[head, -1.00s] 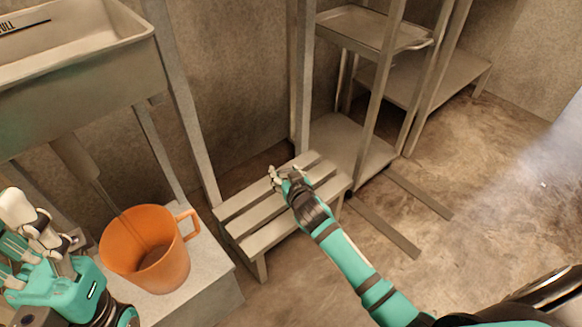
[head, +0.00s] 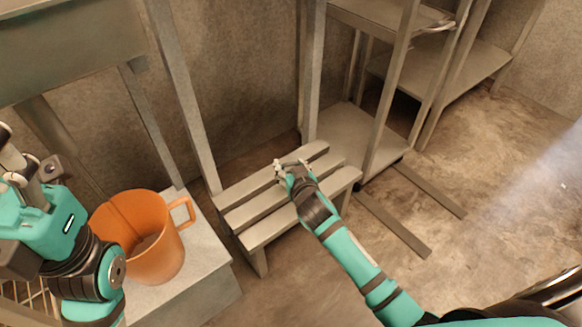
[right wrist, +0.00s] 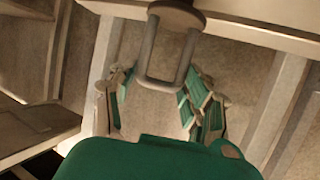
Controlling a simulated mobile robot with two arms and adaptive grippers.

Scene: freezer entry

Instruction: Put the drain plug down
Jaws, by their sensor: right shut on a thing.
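The drain plug (right wrist: 178,17) shows in the right wrist view as a round grey-brown disc with a U-shaped handle. My right gripper (right wrist: 165,88) has its fingers on both sides of the handle's end and is shut on the plug. In the head view my right gripper (head: 292,167) is over the slatted bench (head: 250,212), near its back slats. The plug is too small to make out there, and I cannot tell whether it touches the bench. My left gripper (head: 18,160) is at the left edge, partly cut off; its finger state is unclear.
An orange jug (head: 158,255) stands on a pale block (head: 205,262) left of the bench. A metal shelf rack (head: 345,140) stands behind and right of it. A sink (head: 70,45) is at upper left. Open floor (head: 470,215) lies to the right.

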